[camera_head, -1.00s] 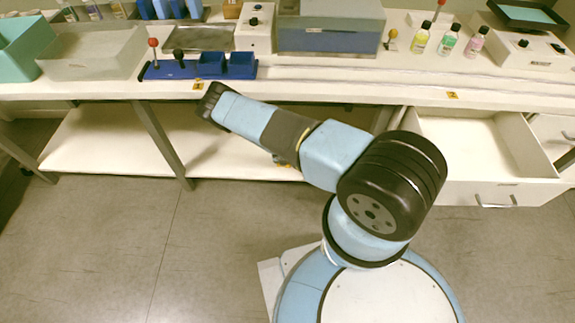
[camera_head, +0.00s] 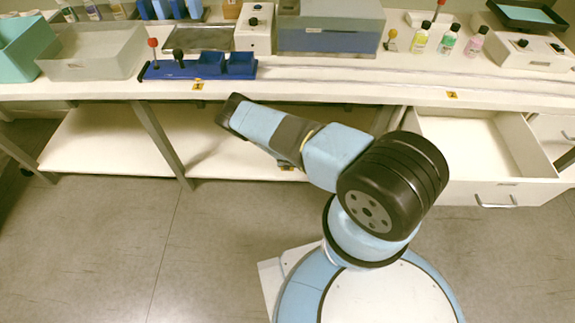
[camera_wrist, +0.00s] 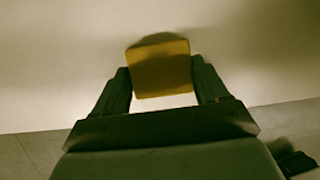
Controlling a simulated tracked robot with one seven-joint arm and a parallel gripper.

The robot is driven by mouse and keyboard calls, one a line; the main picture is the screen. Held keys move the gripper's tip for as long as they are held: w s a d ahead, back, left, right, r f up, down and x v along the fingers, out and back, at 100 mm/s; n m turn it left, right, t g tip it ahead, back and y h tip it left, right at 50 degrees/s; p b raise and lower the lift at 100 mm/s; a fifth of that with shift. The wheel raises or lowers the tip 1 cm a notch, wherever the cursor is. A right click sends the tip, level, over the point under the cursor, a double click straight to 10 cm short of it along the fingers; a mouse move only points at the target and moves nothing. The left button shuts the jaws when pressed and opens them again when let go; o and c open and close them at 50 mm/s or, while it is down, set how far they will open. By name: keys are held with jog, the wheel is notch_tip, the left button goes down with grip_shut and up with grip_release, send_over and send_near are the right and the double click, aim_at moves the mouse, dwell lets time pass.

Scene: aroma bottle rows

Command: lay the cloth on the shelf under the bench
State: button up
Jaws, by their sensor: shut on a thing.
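The cloth (camera_wrist: 160,68) is a small, square, yellow-brown piece in the wrist view. My gripper (camera_wrist: 161,80) is shut on it, with one dark finger at each side. A pale surface lies behind the cloth; I cannot tell whether the cloth touches it. In the head view the shelf under the bench (camera_head: 95,145) is a cream board, bare at the left. My arm reaches in over the shelf below the front edge of the bench (camera_head: 340,92).
An open, empty-looking drawer (camera_head: 475,150) juts out at the right. A bench leg (camera_head: 162,145) stands left of my arm. A blue rack (camera_head: 205,67), a clear bin (camera_head: 90,50) and several bottles (camera_head: 447,40) stand on the bench top. The floor in front is clear.

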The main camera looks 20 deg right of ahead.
jog(key=o, duration=1.1)
jog(key=shift+r, duration=0.1)
jog(key=v, duration=1.2)
